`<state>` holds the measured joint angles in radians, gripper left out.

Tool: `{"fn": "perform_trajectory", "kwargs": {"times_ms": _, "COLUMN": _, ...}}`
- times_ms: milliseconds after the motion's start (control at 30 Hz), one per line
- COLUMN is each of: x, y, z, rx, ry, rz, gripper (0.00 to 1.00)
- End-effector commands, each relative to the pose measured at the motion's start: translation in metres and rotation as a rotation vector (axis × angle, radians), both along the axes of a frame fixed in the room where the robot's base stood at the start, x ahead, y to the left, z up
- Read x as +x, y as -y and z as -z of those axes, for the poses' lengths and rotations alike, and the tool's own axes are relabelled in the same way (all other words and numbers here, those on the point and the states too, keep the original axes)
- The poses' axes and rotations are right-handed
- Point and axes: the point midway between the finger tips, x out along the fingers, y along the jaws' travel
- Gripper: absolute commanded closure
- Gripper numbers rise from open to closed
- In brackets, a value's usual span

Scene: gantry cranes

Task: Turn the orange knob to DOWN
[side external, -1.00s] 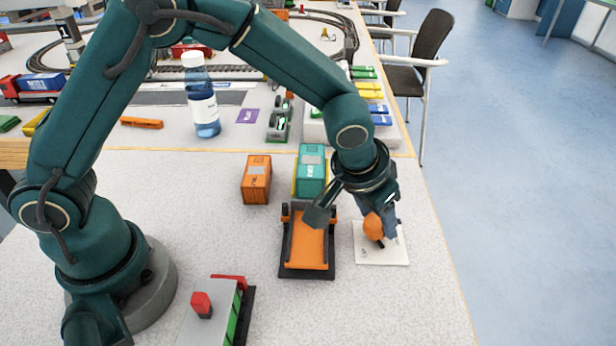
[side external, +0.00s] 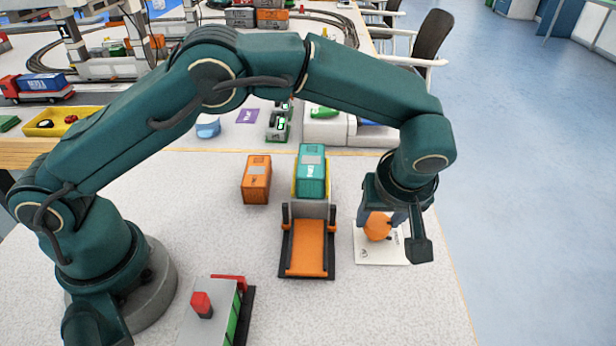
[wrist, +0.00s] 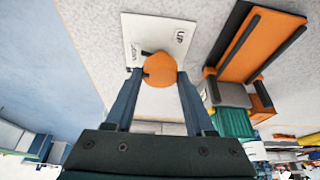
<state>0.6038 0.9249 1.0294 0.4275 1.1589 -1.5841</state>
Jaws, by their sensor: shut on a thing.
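The orange knob (side external: 377,227) stands on a white label plate (side external: 378,257) at the right side of the table. In the wrist view the knob (wrist: 160,70) sits between the two fingers of my gripper (wrist: 159,78), which is shut on it. The plate (wrist: 152,28) reads UP at its right in that view. A second word at its left is small and partly hidden by the knob. Dark marks show on the knob's left side; I cannot tell exactly where it points. In the side view my gripper (side external: 388,222) hides part of the knob and plate.
Left of the plate is an orange ramp (side external: 308,245) on a black base. Behind it stand a teal container (side external: 312,172) and an orange container (side external: 256,180). A grey box with a red button (side external: 201,304) is at the front. The table's right edge is close to the plate.

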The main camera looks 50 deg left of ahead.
Motion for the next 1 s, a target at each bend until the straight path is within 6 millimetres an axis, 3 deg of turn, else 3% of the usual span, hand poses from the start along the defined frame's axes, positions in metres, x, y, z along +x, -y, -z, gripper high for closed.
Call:
{"fn": "perform_trajectory", "kwargs": {"times_ms": 400, "x": 0.0004, "y": 0.0017, "z": 0.0008, "rx": -0.004, "ry": -0.003, "rz": -0.213, "gripper": 1.0}}
{"fn": "perform_trajectory", "kwargs": {"times_ms": 1000, "x": 0.0002, "y": 0.002, "z": 0.0009, "rx": -0.004, "ry": -0.004, "rz": -0.251, "gripper": 1.0}}
